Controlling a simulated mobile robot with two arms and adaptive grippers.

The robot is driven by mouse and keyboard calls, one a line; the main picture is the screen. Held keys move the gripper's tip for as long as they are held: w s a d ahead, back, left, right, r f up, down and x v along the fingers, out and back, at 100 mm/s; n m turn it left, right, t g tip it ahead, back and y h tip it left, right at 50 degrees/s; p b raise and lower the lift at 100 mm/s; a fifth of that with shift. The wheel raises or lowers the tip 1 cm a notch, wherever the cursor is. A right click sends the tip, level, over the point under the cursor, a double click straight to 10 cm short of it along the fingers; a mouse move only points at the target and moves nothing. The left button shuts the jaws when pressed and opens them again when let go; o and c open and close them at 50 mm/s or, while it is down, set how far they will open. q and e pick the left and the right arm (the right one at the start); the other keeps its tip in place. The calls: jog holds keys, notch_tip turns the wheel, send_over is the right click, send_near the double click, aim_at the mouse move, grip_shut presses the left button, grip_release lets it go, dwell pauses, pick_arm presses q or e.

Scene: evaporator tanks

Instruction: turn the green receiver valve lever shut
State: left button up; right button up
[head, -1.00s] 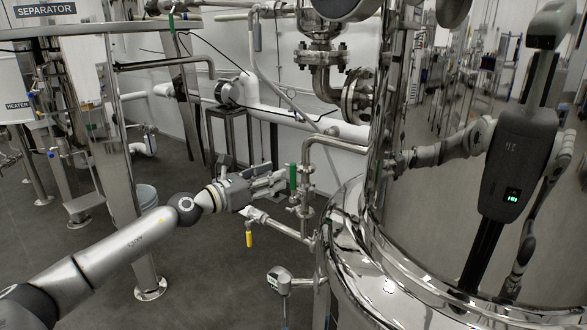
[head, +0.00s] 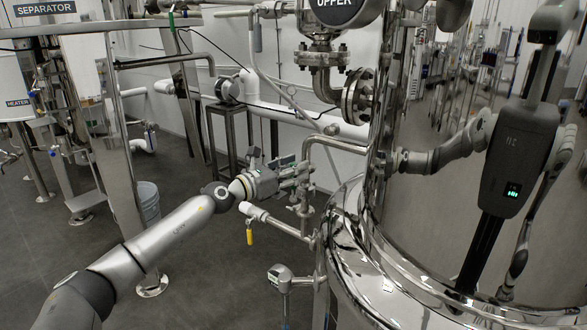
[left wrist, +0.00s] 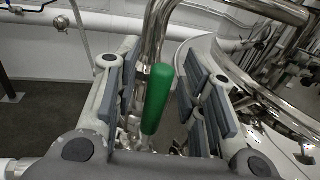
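The green receiver valve lever (left wrist: 157,98) stands upright in the left wrist view, between the two finger pads of my left gripper (left wrist: 163,75). The fingers are open, with a gap visible on both sides of the lever. In the head view my left gripper (head: 296,172) reaches in from the left at the valve pipe (head: 306,205), and its fingers hide most of the lever there. My right gripper is not in view.
The shiny steel tank (head: 350,235) stands close on the right and mirrors my body. A yellow-handled valve (head: 250,237) hangs below my gripper. A small gauge head (head: 280,278) stands lower down.

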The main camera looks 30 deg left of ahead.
pick_arm(q)
grip_shut()
dwell(0.3)
dwell(0.3)
